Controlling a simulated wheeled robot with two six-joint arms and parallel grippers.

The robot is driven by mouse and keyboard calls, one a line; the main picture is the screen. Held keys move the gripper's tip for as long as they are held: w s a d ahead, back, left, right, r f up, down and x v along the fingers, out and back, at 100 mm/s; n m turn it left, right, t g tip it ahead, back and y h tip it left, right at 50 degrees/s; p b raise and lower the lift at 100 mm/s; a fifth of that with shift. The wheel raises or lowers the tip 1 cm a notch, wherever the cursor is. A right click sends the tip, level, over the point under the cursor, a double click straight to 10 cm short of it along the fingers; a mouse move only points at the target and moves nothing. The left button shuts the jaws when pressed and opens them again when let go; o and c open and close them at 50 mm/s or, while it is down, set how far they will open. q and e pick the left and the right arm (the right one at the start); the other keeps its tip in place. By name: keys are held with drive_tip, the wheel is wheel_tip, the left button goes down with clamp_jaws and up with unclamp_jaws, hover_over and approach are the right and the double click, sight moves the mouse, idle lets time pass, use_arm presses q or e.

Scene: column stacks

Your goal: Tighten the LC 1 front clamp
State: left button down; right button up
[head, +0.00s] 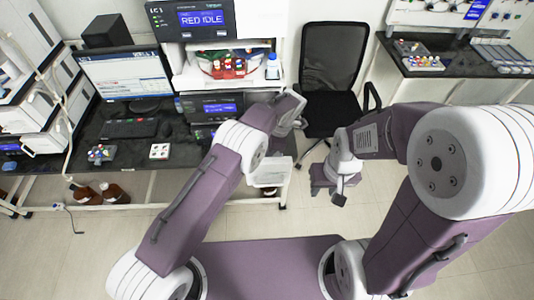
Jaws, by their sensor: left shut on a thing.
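The LC 1 instrument stack (190,20) stands at the back, its top unit's screen reading RED IDLE. Below that unit is an open bay (225,68) with small red and other coloured parts. I cannot make out the front clamp. My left gripper (297,115) is at the stack's lower right, beside the lower unit with a lit blue screen (217,106). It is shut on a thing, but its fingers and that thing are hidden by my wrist. My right gripper (340,194) hangs low over the floor, in front of the chair, away from the stack. Its finger gap is too small to tell.
A monitor (125,74) and keyboard (128,128) are on the dark bench left of the stack. A black chair (334,75) is right of my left gripper. Brown bottles (113,193) are below the bench.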

use_arm(q)
drive_tip(key=shift+f, duration=0.1)
drive_tip(key=c, duration=1.3)
unclamp_jaws()
drive_tip(key=shift+d, duration=0.1)
drive_tip(key=v, duration=0.9)
